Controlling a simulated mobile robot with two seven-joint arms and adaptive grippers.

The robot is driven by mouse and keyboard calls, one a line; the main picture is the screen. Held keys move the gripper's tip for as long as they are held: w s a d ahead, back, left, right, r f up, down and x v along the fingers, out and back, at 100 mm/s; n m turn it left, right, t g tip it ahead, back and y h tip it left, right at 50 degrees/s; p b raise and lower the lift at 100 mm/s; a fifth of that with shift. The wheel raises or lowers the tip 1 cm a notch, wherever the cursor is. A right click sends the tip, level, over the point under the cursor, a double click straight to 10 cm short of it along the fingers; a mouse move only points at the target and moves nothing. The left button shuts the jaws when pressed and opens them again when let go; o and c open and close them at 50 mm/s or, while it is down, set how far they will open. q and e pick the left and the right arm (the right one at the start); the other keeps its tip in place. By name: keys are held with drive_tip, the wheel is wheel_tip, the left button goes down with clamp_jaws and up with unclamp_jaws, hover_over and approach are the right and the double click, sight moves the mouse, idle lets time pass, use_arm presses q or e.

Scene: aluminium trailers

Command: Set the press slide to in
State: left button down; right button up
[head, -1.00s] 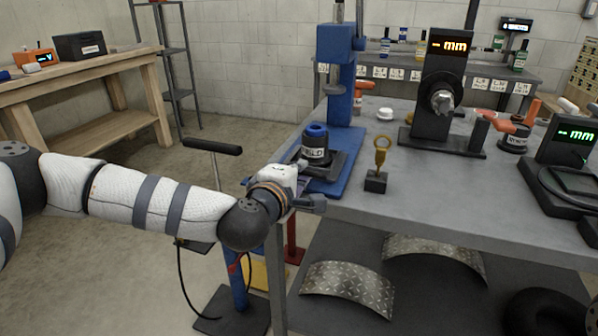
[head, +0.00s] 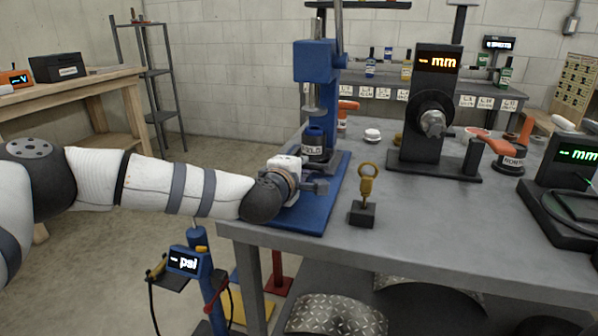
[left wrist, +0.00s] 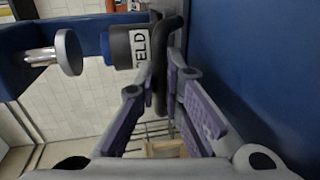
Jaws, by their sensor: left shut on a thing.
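The blue press (head: 318,62) stands at the left edge of the grey workbench, its metal ram (head: 317,100) pointing down. Its black slide carries a dark cup (head: 315,152) with a blue collar and a white label. The cup stands upright just below the ram, with a small gap. In the left wrist view the cup (left wrist: 142,46) lines up with the round ram end (left wrist: 68,52). My left gripper (head: 310,180) is at the front of the press. Its fingers (left wrist: 168,88) are shut on the black slide handle (left wrist: 172,35). My right gripper is not in view.
A brass eye-bolt on a black block (head: 362,213) stands right of the press. A black gauge with an "mm" display (head: 438,75) is farther right. A psi pump (head: 188,262) stands on the floor below my left arm. The bench front is mostly clear.

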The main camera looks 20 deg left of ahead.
use_arm(q)
drive_tip(key=shift+w+a+r, duration=0.1)
drive_tip(key=shift+w+r, duration=0.05)
drive_tip(key=shift+r, duration=0.1)
drive_tip(key=c, duration=2)
unclamp_jaws()
drive_tip(key=shift+c, duration=0.2)
drive_tip(key=shift+o, duration=0.4)
drive_tip(key=shift+w+f, duration=0.2)
drive_tip(key=v, duration=1.2)
drive_tip(key=shift+s, duration=0.1)
